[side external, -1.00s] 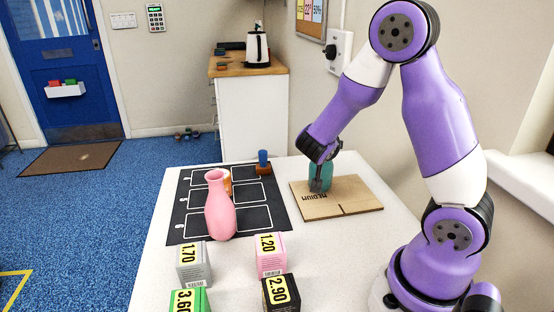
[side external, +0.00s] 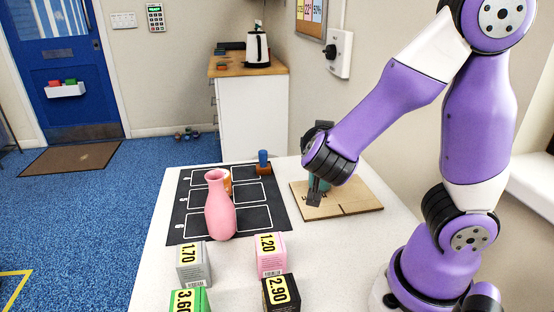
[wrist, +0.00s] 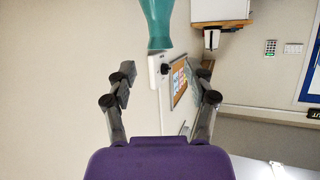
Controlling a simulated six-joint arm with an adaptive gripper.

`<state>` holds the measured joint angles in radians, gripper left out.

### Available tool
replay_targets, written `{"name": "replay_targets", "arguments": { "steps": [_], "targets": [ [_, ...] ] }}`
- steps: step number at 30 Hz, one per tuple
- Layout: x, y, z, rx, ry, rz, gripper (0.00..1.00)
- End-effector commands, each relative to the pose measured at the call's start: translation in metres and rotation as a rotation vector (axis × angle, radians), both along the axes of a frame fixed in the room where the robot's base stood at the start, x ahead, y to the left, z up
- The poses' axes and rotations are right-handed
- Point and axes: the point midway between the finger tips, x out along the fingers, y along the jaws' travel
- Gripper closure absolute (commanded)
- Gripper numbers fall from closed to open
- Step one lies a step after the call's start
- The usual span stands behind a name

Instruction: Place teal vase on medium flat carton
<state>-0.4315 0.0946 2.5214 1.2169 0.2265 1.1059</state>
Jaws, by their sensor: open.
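The teal vase (side external: 327,182) is mostly hidden behind my gripper in the side view, over the medium flat carton (side external: 350,208). In the wrist view the vase (wrist: 157,22) shows at the top edge, beyond the fingertips and cut off by the frame. The carton is a flat brown board with "MEDIUM" printed on it, partly covered by the gripper. My gripper (side external: 317,192) is in front of the vase in the side view. In the wrist view its fingers (wrist: 166,82) are spread apart with nothing between them.
A pink vase (side external: 220,207) stands on the black grid mat (side external: 262,218), with an orange item (side external: 228,180) behind it and a blue-topped object (side external: 263,160) near its far edge. Several price-marked boxes (side external: 271,255) stand in front. White table is clear right of them.

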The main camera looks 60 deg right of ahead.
Motion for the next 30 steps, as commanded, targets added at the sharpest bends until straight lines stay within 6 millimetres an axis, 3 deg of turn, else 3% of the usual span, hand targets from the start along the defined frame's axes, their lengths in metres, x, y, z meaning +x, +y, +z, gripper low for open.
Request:
{"name": "replay_targets", "arguments": {
  "steps": [4,8,10,13,18,21,30],
  "targets": [
    [-0.005,0.007,0.0,0.03,0.021,0.002,0.38],
    [-0.014,0.019,-0.018,0.221,0.163,0.065,0.38],
    [-0.018,0.038,-0.025,0.36,0.272,0.19,0.38],
    [-0.023,0.072,-0.02,0.487,0.401,0.467,0.38],
    [-0.037,0.117,0.008,0.455,0.532,0.933,0.38],
    [-0.045,0.129,0.018,0.399,0.574,1.08,0.38],
    [-0.048,0.134,0.02,0.375,0.593,1.134,0.38]
  ]
}}
